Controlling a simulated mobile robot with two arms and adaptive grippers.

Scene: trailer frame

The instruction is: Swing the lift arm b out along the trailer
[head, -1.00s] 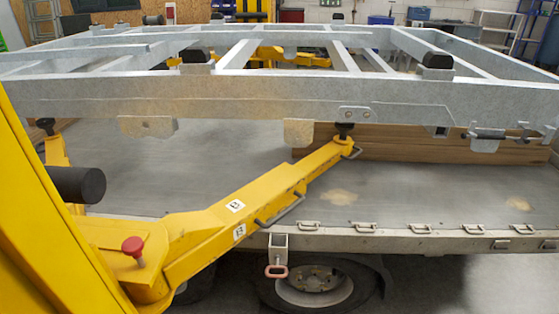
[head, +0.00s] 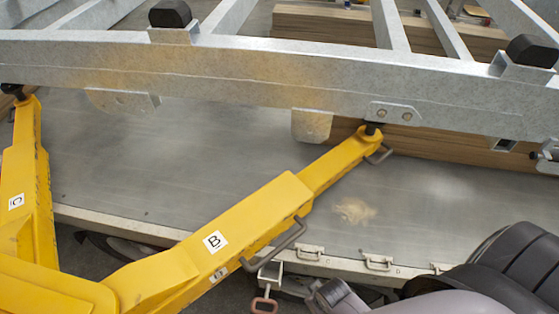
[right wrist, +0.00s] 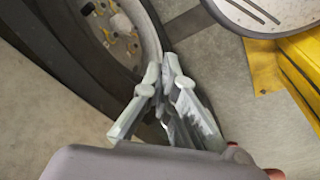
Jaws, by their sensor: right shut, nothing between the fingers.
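Lift arm b (head: 245,220) is a yellow two-part arm marked B. It reaches from the lower left over the trailer's edge, and its tip pad (head: 372,130) sits at the underside of the galvanized frame; I cannot tell if they touch. A grey bar handle (head: 275,246) is on its near side, with a smaller one at the tip. The trailer (head: 130,170) has a grey deck. My right gripper (right wrist: 168,72) is shut and empty beside a wheel in the right wrist view. My right arm shows at the lower right of the head view. My left gripper is not visible.
The galvanized frame (head: 240,80) spans above the deck. Another yellow arm (head: 28,180), marked C, stands at the left. Wood boards (head: 450,145) lie on the deck under the frame. Tie-down rings line the trailer's near edge. A wheel (right wrist: 125,30) and yellow base part (right wrist: 300,65) flank my right gripper.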

